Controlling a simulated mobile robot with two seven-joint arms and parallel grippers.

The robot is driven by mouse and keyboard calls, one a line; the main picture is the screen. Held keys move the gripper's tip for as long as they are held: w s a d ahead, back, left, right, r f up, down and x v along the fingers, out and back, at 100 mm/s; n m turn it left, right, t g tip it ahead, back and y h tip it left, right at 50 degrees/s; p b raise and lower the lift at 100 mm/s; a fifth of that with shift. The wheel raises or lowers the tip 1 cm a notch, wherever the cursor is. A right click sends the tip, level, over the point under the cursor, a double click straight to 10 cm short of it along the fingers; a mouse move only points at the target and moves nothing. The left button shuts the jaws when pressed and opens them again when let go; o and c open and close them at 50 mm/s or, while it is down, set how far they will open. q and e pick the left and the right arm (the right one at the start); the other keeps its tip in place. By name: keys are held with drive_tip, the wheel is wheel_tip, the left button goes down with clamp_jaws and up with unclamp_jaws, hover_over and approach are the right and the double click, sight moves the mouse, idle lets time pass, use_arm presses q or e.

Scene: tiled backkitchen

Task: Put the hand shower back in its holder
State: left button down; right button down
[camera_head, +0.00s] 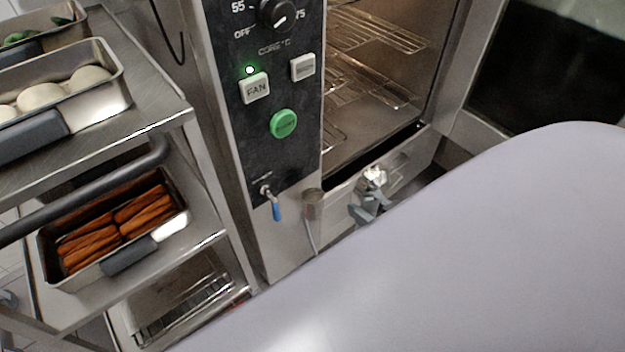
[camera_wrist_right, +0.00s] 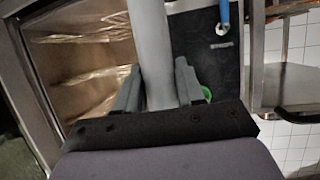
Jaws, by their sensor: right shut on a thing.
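My right gripper (camera_head: 368,207) is in front of the oven's lower front edge, right of the control panel. In the right wrist view its two grey fingers (camera_wrist_right: 156,88) are closed around the grey cylindrical handle of the hand shower (camera_wrist_right: 150,45). In the head view, a small pale piece at the gripper is probably part of the hand shower (camera_head: 375,175). A small round grey-brown fitting (camera_head: 313,204) below the panel, with a thin hose or rod hanging under it, may be the holder; I cannot tell for sure. My left gripper is not in view.
The control panel (camera_head: 266,150) has a green button (camera_head: 284,124) and a blue-handled tap (camera_head: 275,208) near the fitting. The oven chamber (camera_head: 375,75) with racks is open. A steel trolley (camera_head: 165,105) with food pans stands at left. My right arm covers the lower right.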

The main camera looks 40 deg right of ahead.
drive_tip(key=w, duration=1)
drive_tip(key=w+a+b, duration=0.1)
drive_tip(key=w, duration=0.4)
drive_tip(key=shift+w+a, duration=0.1)
drive_tip(key=shift+w, duration=0.05)
drive_tip(key=shift+w+f+b, duration=0.25)
drive_tip(key=shift+f+b, duration=0.25)
drive_tip(key=shift+f, duration=0.7)
wheel_tip(320, 180, down, 4)
drive_tip(key=shift+f+b, duration=0.1)
drive_tip(key=shift+b, duration=0.65)
drive_tip(key=shift+w+a+f, duration=0.1)
drive_tip(key=shift+w+f, duration=0.1)
drive_tip(key=shift+f, duration=0.05)
drive_tip(key=shift+r, duration=0.1)
drive_tip(key=c, duration=0.7)
unclamp_jaws()
drive_tip(key=shift+f, duration=0.2)
